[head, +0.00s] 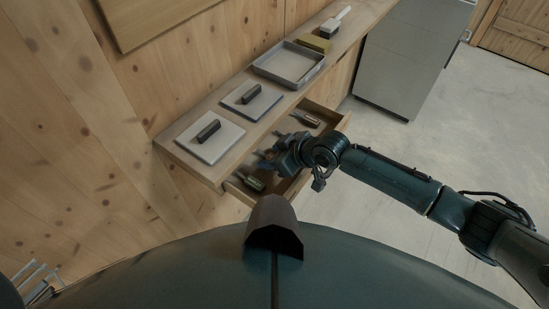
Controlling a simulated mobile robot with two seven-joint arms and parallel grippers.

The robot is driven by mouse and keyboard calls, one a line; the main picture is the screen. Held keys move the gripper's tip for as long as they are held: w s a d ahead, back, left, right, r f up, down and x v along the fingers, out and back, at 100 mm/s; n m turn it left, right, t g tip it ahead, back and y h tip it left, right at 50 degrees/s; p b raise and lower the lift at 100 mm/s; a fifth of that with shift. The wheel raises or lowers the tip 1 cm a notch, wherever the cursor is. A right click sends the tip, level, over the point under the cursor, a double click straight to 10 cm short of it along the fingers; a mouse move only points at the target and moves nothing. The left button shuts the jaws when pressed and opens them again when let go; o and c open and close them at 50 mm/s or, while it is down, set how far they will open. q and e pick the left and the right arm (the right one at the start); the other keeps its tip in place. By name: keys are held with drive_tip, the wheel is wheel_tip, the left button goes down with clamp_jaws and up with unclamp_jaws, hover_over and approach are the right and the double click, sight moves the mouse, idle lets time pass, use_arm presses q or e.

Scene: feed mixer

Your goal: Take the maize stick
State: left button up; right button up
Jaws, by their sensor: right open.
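An open drawer (318,163) sticks out below the wooden counter. In it, a small stick-like piece with a dark grip (306,118) lies toward the far end, and a similar piece with a greenish body (252,183) lies toward the near end. Which of them is the maize stick I cannot tell at this size. My right gripper (270,158) is open over the middle of the drawer, between these two pieces. It hides part of the drawer, and whether it touches anything there is unclear. My left gripper does not show.
A grey cabinet (410,60) stands beyond. Floor to the right is clear.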

drive_tip(key=c, duration=1)
drive_tip(key=shift+c, duration=0.3)
drive_tip(key=shift+r, duration=0.1)
